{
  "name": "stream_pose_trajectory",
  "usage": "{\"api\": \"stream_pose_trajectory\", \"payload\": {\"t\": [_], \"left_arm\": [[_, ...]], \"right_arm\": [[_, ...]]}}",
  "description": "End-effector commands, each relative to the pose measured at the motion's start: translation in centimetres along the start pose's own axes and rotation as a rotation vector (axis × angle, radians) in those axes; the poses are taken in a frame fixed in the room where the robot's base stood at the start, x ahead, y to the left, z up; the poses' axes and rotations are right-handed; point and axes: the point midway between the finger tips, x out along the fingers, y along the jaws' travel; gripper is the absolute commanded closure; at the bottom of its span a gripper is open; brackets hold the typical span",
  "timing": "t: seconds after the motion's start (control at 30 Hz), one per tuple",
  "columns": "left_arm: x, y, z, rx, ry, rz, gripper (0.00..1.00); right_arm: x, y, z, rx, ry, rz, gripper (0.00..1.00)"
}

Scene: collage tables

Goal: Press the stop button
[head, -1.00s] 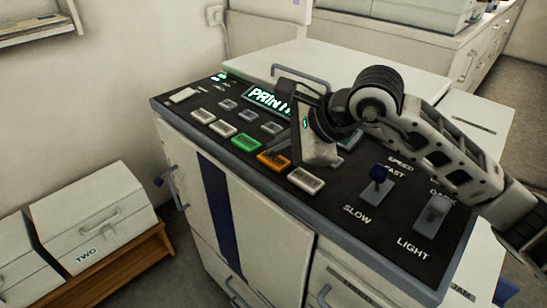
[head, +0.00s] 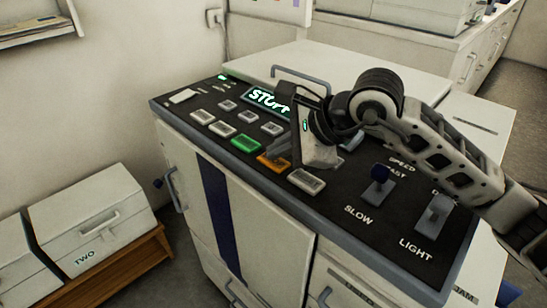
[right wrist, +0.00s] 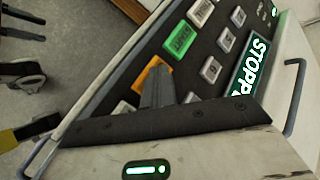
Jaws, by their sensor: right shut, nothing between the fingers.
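The orange button (head: 272,163), the likely stop button, is in the front row of the dark control panel (head: 330,209), next to the green button (head: 245,144). My right gripper (head: 281,151) is shut and empty, with its fingertips at the orange button and covering part of it. In the right wrist view the shut fingers (right wrist: 157,90) lie over the lower right part of the orange button (right wrist: 148,76). Contact looks likely, but how far the button is pressed cannot be told. The lit display (right wrist: 252,66) reads "STOPP", its end hidden. My left gripper is not in view.
Grey buttons surround the orange one, with a pale button (head: 306,180) close on its right. A speed slider (head: 379,184) and a light/dark slider (head: 436,212) stand at the right. A handle (head: 300,74) rises behind the panel.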

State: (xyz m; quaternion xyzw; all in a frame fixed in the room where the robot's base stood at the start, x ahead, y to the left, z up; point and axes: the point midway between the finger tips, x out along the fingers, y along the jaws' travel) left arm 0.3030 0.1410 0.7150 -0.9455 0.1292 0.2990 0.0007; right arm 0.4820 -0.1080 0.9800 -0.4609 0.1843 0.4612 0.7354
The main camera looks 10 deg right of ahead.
Motion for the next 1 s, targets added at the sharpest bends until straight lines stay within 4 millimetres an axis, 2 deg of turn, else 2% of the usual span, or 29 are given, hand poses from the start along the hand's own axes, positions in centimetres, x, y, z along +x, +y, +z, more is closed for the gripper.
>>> {"api": "stream_pose_trajectory", "payload": {"t": [0.33,0.73,1.0], "left_arm": [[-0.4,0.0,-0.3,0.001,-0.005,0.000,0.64],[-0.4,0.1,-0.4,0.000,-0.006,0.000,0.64],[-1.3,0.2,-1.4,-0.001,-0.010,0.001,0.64]], "right_arm": [[-1.1,-0.8,0.7,0.000,0.001,0.001,1.00],[-1.3,-0.9,0.9,0.000,0.000,0.000,1.00],[-3.0,-2.2,2.1,0.000,0.001,-0.001,1.00]]}}
